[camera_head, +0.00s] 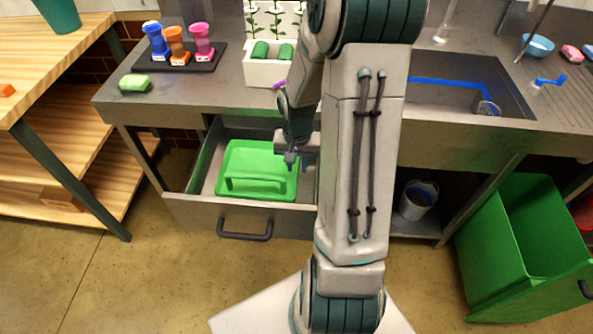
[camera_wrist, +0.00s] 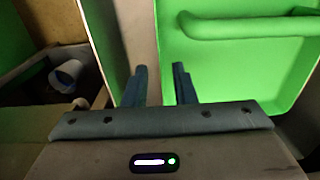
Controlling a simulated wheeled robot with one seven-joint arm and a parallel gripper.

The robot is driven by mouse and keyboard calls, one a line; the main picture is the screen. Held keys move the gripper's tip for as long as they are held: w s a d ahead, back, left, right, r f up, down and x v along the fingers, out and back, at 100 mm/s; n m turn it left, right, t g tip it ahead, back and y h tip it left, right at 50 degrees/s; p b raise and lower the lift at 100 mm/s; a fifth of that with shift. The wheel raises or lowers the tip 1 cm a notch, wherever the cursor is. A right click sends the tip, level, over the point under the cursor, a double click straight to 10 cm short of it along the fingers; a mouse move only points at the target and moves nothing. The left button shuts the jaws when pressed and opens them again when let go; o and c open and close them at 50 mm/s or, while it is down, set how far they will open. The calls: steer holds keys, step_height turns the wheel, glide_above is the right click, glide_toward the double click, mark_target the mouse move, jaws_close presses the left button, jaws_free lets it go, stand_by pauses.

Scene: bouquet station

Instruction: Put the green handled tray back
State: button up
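The green handled tray (camera_head: 258,168) lies in the open drawer (camera_head: 205,210) under the counter, with its bar handle towards the drawer front. My gripper (camera_head: 291,160) is over the tray's right part in the head view, pointing down. In the wrist view the tray (camera_wrist: 240,65) fills the upper right, and its handle lies beyond and to the right of my gripper (camera_wrist: 160,68). The two fingers stand apart with nothing seen held between them. My arm hides the drawer's right end in the head view.
On the counter are a dark stand with several coloured cups (camera_head: 178,50), a green sponge (camera_head: 135,83) and a white planter box (camera_head: 268,70). A sink (camera_head: 460,90) is at the right. A green bin (camera_head: 520,240) stands on the floor at the right.

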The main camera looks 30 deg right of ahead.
step_height(320, 180, up, 7)
steer(key=s+a+r+n+t, duration=0.2)
steer(key=s+a+r+n, duration=0.4)
steer(key=s+a+r, duration=0.6)
steer(key=shift+a+r+n+t+p, duration=0.15)
steer(key=shift+n+t+p, duration=0.15)
stand_by(0.8)
